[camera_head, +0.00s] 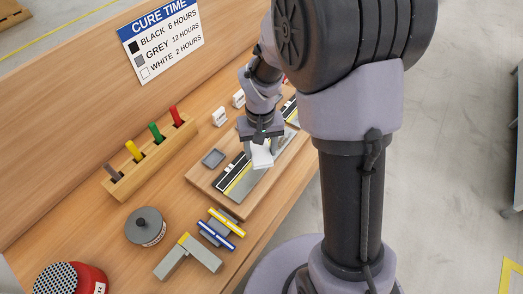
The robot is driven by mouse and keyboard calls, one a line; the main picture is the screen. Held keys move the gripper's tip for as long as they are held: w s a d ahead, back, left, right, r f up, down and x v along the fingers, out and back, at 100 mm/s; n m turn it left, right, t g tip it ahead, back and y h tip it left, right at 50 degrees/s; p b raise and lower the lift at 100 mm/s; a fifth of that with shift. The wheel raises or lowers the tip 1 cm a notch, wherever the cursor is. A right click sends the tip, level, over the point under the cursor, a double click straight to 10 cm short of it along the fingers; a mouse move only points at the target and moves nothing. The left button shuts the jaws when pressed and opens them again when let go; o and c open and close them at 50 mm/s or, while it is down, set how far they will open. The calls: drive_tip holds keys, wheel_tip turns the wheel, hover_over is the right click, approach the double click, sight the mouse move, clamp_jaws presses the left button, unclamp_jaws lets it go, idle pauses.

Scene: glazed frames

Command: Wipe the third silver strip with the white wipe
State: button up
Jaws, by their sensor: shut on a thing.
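My gripper (262,143) is shut on the white wipe (262,159), which hangs below the fingers. The wipe is over or on a long silver strip (246,187) on the wooden board; I cannot tell whether it touches. This strip lies beside a black, white and yellow edged piece (233,177). More strip-like pieces show farther back, right of the gripper (291,112). My arm and gripper hide part of the board, so I cannot tell which strip is the third.
A wooden rack (150,160) holds coloured tools. A dark round tin (146,226), blue and yellow barred pieces (221,229), a grey angled block (187,258) and a red can (72,279) stand nearer. White small blocks (219,117) stand behind.

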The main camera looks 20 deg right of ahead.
drive_tip(key=shift+r+p, duration=0.7)
drive_tip(key=shift+r, duration=0.45)
drive_tip(key=shift+f, duration=0.1)
